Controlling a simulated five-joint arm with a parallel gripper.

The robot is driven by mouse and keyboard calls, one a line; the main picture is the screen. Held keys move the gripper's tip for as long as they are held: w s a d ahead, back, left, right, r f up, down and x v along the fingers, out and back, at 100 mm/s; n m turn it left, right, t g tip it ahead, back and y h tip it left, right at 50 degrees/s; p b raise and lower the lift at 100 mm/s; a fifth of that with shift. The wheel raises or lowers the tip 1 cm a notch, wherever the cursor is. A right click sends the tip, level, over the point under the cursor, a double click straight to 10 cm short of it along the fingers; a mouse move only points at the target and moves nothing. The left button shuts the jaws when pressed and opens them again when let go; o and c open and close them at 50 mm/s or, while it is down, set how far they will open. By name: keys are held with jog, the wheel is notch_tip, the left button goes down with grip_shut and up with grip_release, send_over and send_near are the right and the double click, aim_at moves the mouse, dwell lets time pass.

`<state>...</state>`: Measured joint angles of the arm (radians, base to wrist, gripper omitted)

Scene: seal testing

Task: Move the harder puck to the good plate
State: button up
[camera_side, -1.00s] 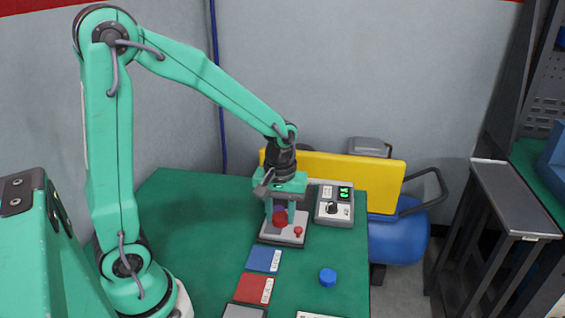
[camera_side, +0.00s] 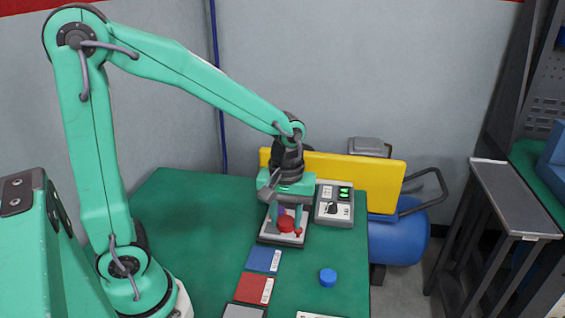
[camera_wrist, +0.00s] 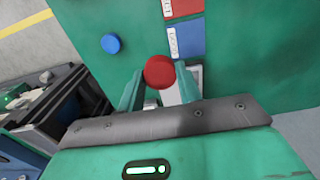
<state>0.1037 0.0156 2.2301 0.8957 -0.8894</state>
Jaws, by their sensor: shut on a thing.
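My gripper (camera_side: 286,221) is shut on a red puck (camera_side: 286,225), which sits between its fingertips in the wrist view (camera_wrist: 159,72). It holds the puck at the small grey-and-white test stand (camera_side: 267,239); I cannot tell whether they touch. A blue puck (camera_side: 327,278) lies on the green table to the front right, also in the wrist view (camera_wrist: 111,43). A blue plate (camera_side: 262,260) lies in front of the stand, and its label seems to read "GOOD" in the wrist view (camera_wrist: 188,38). A red plate (camera_side: 251,289) lies in front of the blue one.
A grey control box (camera_side: 334,205) with green lit readouts stands right of the stand. A red knob (camera_side: 298,232) is on the stand, close to the held puck. A grey plate (camera_side: 243,312) lies at the front edge of view. The table's left part is clear.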

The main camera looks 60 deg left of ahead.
jog(key=s+d+f, duration=0.1)
jog(key=s+d, duration=0.4)
jog(key=s, duration=0.3)
jog(key=shift+s+f, duration=0.35)
jog(key=shift+f, duration=0.05)
jog(key=shift+a, duration=0.1)
send_over(262, 258)
notch_tip(262, 258, down, 7)
dwell(0.4)
jog(key=shift+f, duration=2)
jog(key=shift+f, duration=0.1)
